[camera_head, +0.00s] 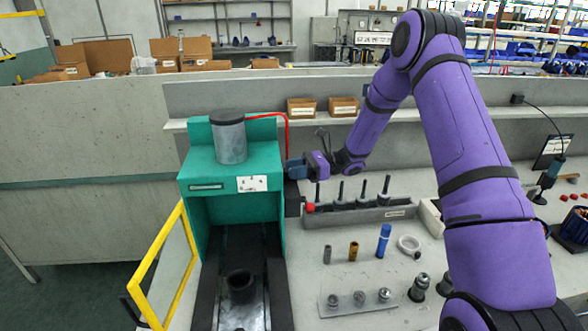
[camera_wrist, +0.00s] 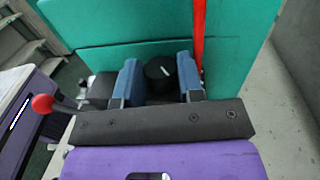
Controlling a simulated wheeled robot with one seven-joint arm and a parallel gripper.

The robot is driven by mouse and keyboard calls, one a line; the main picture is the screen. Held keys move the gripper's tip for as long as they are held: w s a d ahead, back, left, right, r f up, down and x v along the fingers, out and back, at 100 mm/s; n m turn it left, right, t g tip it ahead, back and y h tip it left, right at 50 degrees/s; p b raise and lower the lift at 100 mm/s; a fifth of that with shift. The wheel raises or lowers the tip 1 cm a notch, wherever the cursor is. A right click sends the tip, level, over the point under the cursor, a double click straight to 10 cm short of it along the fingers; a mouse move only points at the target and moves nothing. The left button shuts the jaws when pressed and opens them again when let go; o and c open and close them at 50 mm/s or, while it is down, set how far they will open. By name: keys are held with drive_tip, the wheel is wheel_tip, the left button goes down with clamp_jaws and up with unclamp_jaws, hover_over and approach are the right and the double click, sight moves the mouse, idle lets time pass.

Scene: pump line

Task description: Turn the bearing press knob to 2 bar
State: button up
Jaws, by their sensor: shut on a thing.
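The teal bearing press (camera_head: 262,163) stands left of centre in the head view, with a grey cylinder (camera_head: 231,141) on top. Its black round knob (camera_wrist: 158,70) shows in the wrist view, with a short white mark on its face. My gripper (camera_head: 293,168) is at the press's right side; in the wrist view its two blue fingers (camera_wrist: 160,80) are shut on the knob, one on each side. In the head view the knob is hidden by the gripper. No scale or pressure value can be read.
A red hose (camera_wrist: 199,45) runs close beside the right finger. A red-ball lever (camera_wrist: 42,103) is at the left in the wrist view. A rack of upright tools (camera_head: 360,212) stands below my forearm. An open yellow-framed guard (camera_head: 158,262) is at the press's left.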

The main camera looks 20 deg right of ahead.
drive_tip(key=shift+s+m+t, duration=0.15)
drive_tip(key=shift+m+t, duration=0.75)
drive_tip(key=shift+t, duration=0.5)
drive_tip(key=o, duration=0.9)
drive_tip(key=shift+d, duration=0.1)
drive_tip(key=v, duration=1)
drive_tip(key=shift+d+r, duration=0.1)
drive_tip(key=shift+d, duration=0.2)
